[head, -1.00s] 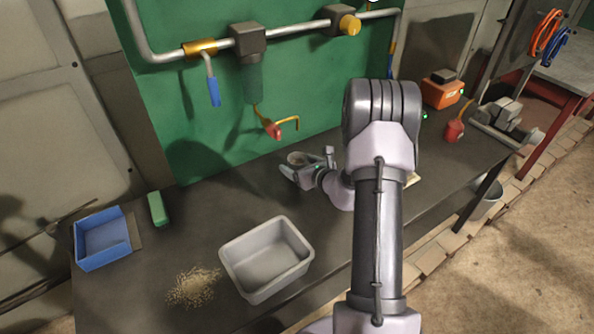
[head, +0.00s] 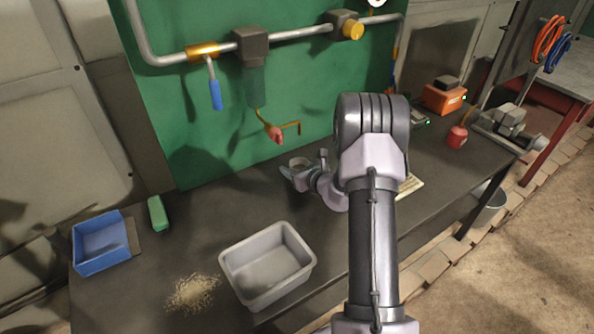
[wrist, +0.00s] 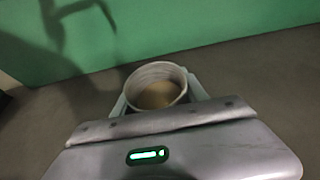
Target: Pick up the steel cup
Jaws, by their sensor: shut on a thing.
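The steel cup (wrist: 157,87) is upright between the fingers of my gripper (wrist: 158,100) in the wrist view, with its open rim up and a brownish inside. In the head view my gripper (head: 300,168) is near the back of the dark bench, and the cup (head: 298,162) shows as a small round rim between its fingers. My gripper is shut on the cup. The cup's lower part is hidden by my gripper, so I cannot tell whether its base touches the bench.
A grey tub (head: 267,265) stands at the front of the bench (head: 225,215), beside a scatter of shavings (head: 192,292). A blue bin (head: 103,243) and green block (head: 157,213) are at left. A hooked hose fitting (head: 277,132) hangs behind my gripper. An orange box (head: 443,97) and red can (head: 457,136) are at right.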

